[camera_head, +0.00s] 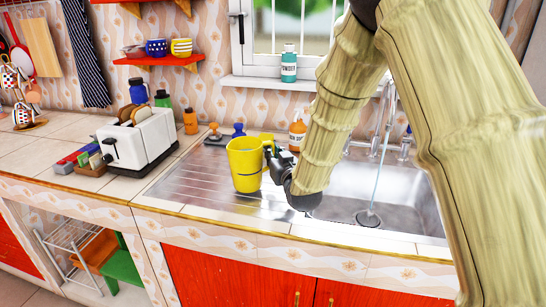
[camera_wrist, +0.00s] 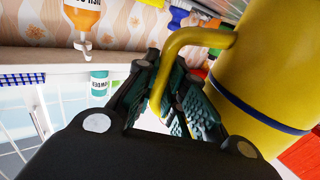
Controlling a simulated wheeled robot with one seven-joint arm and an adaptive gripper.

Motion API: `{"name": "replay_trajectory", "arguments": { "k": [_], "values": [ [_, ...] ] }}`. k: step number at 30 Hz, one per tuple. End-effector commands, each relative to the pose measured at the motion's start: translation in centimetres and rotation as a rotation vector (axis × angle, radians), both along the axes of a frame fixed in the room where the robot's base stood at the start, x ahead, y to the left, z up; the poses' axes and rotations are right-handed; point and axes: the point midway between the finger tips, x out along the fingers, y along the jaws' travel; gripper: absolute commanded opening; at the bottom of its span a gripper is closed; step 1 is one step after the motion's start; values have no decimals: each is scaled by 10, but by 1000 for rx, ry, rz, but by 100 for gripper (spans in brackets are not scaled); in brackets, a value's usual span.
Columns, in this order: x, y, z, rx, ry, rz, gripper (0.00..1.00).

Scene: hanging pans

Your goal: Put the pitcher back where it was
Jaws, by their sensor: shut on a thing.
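The yellow pitcher (camera_head: 244,170) is upright over the ribbed metal drainboard (camera_head: 195,190), left of the sink basin. I cannot tell whether its base touches the drainboard or hangs just above it. My gripper (camera_head: 271,158) comes from the right and is shut on the pitcher's handle. In the wrist view the pitcher (camera_wrist: 262,75) fills the right side, with a dark blue band around it. Its yellow handle (camera_wrist: 190,38) passes between the dark green fingers of my gripper (camera_wrist: 170,98). My arm hides part of the sink.
A thin stream runs from the faucet (camera_head: 388,112) into the sink (camera_head: 405,195). An orange bottle (camera_head: 297,133), a small blue bottle (camera_head: 238,130) and a wooden-handled stamp-like thing (camera_head: 215,133) stand behind. A white toaster (camera_head: 140,140) stands left. The drainboard's left part is clear.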

Motion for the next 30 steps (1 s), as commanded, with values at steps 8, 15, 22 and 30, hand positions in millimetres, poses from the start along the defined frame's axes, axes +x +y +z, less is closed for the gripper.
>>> {"name": "replay_trajectory", "arguments": {
  "k": [8, 15, 22, 30],
  "values": [
    [1, 0, -11, 1, -4, -1, 0],
    [0, 0, -14, 1, -4, 0, 0],
    [0, 0, -15, 0, -1, 0, 33],
    [0, 0, -13, 0, -1, 0, 33]
  ]
}}
